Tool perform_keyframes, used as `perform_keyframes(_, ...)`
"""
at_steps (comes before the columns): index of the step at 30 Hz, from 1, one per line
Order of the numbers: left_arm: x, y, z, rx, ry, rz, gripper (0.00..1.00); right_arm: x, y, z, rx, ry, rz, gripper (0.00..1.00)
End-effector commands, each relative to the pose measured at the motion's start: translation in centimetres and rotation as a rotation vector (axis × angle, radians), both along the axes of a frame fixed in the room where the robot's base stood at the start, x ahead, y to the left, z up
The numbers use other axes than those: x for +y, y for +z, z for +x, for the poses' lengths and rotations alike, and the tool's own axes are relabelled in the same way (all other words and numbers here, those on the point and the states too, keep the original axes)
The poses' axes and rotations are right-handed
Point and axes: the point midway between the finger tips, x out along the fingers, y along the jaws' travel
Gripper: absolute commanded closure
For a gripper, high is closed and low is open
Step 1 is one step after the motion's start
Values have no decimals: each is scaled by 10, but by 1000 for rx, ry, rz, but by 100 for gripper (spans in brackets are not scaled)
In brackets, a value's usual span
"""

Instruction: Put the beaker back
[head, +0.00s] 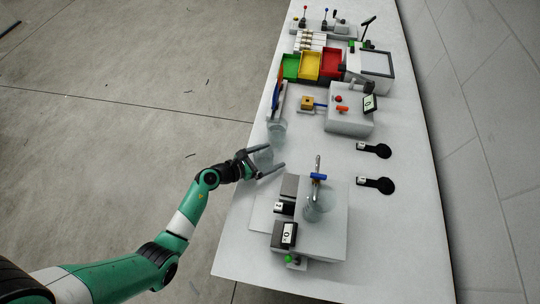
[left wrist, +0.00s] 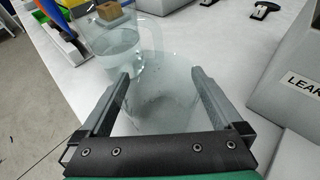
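A clear glass beaker (head: 263,158) is between the two spread fingers of my left gripper (head: 270,158), near the bench's left edge. In the left wrist view the beaker (left wrist: 160,98) fills most of the gap between the fingers; whether both press on it is unclear. Its base is hard to make out, so I cannot tell if it rests on the bench. A second glass vessel (head: 277,131) with clear liquid stands just beyond, and shows in the left wrist view (left wrist: 112,47). A third glass vessel (head: 318,206) is at the near grey station. My right gripper is not in view.
The near grey station (head: 335,235) has a blue-handled tap (head: 318,177) and labelled boxes. Green, yellow and red bins (head: 331,63) stand farther back. The bench (head: 410,235) is clear at the right.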

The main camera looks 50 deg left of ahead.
Motion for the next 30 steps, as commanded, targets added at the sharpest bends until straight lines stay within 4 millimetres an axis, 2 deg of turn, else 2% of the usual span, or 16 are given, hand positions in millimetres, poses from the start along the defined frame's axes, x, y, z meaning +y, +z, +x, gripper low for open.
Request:
perform_keyframes(7, 1, 7, -5, 0, 1, -1, 0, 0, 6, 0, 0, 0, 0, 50)
perform_keyframes(11, 5, 17, -27, 1, 4, 0, 0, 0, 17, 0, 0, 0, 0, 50)
perform_keyframes(15, 11, 29, -60, 1, 7, -1, 0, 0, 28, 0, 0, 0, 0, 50)
perform_keyframes(21, 17, 42, -98, 0, 6, -1, 0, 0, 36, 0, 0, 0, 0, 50)
perform_keyframes(25, 18, 45, -109, 0, 2, 0, 0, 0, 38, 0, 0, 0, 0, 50)
perform_keyframes(30, 18, 45, -112, 0, -1, 0, 0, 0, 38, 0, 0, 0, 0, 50)
